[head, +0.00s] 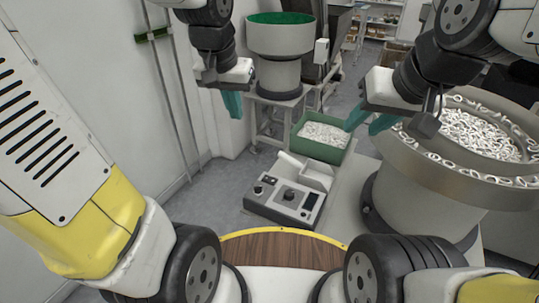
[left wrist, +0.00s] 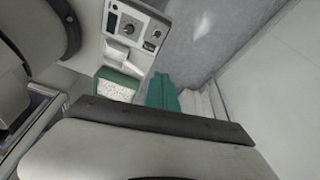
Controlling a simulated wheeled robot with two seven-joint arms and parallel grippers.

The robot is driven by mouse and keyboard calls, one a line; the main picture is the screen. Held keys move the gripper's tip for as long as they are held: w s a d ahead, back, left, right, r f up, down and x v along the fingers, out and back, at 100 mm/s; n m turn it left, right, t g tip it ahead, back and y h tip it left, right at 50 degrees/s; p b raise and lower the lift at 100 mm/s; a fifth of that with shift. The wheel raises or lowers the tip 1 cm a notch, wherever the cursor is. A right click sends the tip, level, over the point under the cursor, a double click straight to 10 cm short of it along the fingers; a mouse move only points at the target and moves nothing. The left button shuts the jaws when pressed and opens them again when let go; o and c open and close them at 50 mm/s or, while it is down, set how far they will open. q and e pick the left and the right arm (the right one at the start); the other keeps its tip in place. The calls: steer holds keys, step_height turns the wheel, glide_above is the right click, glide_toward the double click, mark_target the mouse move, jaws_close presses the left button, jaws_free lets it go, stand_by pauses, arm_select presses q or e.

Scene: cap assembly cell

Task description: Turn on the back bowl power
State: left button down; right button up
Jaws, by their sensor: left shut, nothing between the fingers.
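The back bowl (head: 281,38) is a pale feeder bowl with a green inside, on a stand at the back centre. A grey control box (head: 285,200) with dark knobs and a small switch panel stands low in the middle; it also shows in the left wrist view (left wrist: 150,48). I cannot tell the switch positions. My left gripper (head: 233,105) has teal fingers shut and empty, hanging above and behind the box, to its left. Its fingers also show in the left wrist view (left wrist: 162,92). My right gripper (head: 370,120) is open and empty, left of the large bowl's rim.
A large bowl (head: 425,158) full of white rings stands at the right. A green crate (head: 312,147) of white parts sits behind the control box. A wall is on the left. A round wooden top (head: 280,250) is in front. The floor left of the box is clear.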

arm_select(q)
steer(key=w+d+f+m+g+y, duration=0.1)
steer(key=w+d+f+g, duration=0.1)
steer(key=w+d+f, duration=0.4)
steer(key=m+y, duration=0.1)
steer(key=m, duration=0.1)
glide_above(266, 177)
steer(key=d, duration=0.2)
step_height(266, 177, down, 11)
steer(key=shift+s+a+g, duration=0.15)
steer(key=shift+s+g, duration=0.2)
steer(key=shift+g, duration=0.05)
steer(key=f, duration=0.4)
steer(key=a+f, duration=0.1)
steer(key=f, duration=0.9)
steer(key=shift+w+a, duration=0.25)
steer(key=shift+w, duration=0.05)
steer(key=shift+a+f, duration=0.1)
steer(key=shift+f, duration=0.1)
steer(key=shift+r, duration=0.1)
